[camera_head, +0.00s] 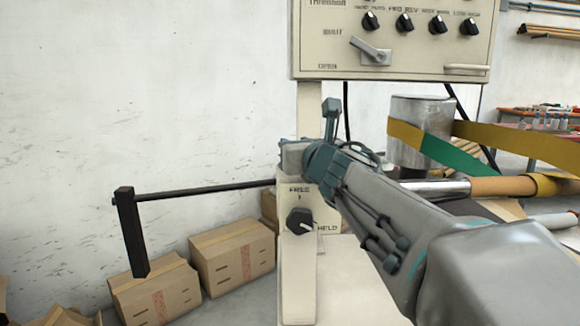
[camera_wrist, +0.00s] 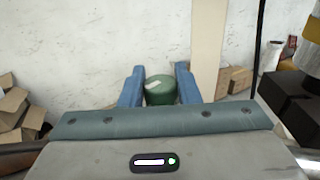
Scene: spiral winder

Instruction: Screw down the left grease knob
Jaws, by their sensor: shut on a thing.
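The left grease knob (camera_wrist: 161,92) is a round dark green cap with a pale mark on its top. In the wrist view it sits between the two blue fingers of my gripper (camera_wrist: 160,70). The fingers are shut on its two sides. In the head view my gripper (camera_head: 291,156) is at the cream machine column, below the control panel. The knob cannot be made out there, as my wrist and arm cover that spot.
A cream control panel (camera_head: 330,60) with black knobs hangs above my gripper. A black crank (camera_head: 131,232) sticks out left, and a FREE/HELD knob (camera_head: 299,221) is below. A metal drum (camera_head: 419,105) with a yellow-green band stands right. Cardboard boxes (camera_head: 231,254) lie on the floor.

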